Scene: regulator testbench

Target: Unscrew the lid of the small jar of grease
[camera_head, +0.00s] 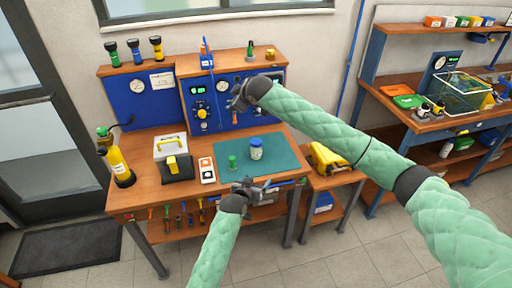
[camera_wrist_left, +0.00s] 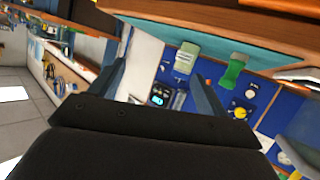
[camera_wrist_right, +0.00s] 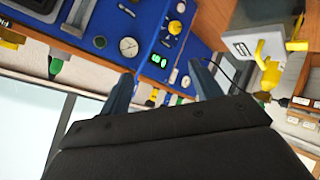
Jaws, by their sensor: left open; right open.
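A small pale jar with a blue lid (camera_head: 256,149) stands upright on the dark green mat (camera_head: 284,160) on the workbench. My right gripper (camera_head: 236,102) is open and empty, in front of the blue panel, behind and above the jar. In the right wrist view its fingers (camera_wrist_right: 160,85) have nothing between them.
A green piece (camera_head: 232,162) stands on the mat left of the jar. Farther left are a white-and-orange device (camera_head: 207,170), a grey case (camera_head: 170,146) and a yellow bottle (camera_head: 119,165). The blue panel (camera_head: 215,108) closes the back. The mat's right side is clear.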

